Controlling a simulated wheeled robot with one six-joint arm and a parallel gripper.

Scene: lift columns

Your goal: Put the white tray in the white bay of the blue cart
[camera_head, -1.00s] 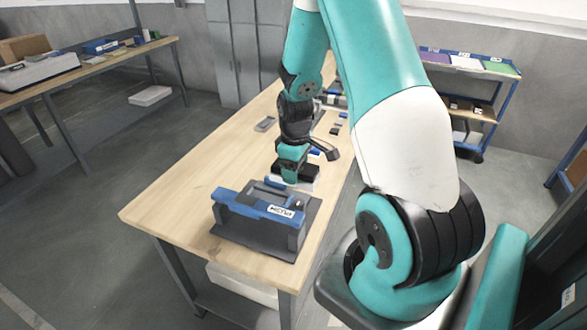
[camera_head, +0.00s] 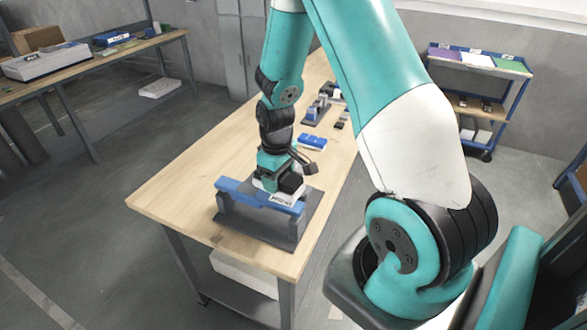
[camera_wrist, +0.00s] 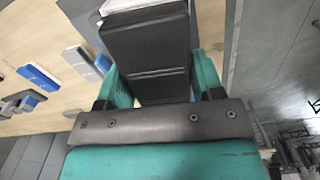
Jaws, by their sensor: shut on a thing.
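My gripper (camera_head: 280,178) is shut on a black block (camera_wrist: 148,50), which fills the space between the teal jaws in the wrist view. A white edge (camera_wrist: 118,6) shows beyond the block, and white also shows under it in the head view; I cannot tell whether this is the white tray. The gripper is over the blue-barred grey stand (camera_head: 230,187) at the table's near end. The blue cart (camera_head: 502,92) stands at the back right. Its top has purple, white and green bays; the white bay (camera_head: 477,58) is in the middle.
The wooden table (camera_head: 165,195) is bare on its left. A blue box (camera_head: 312,142) and several small parts lie farther back. A second bench (camera_head: 75,68) stands at the left wall. Open floor lies between the table and the cart.

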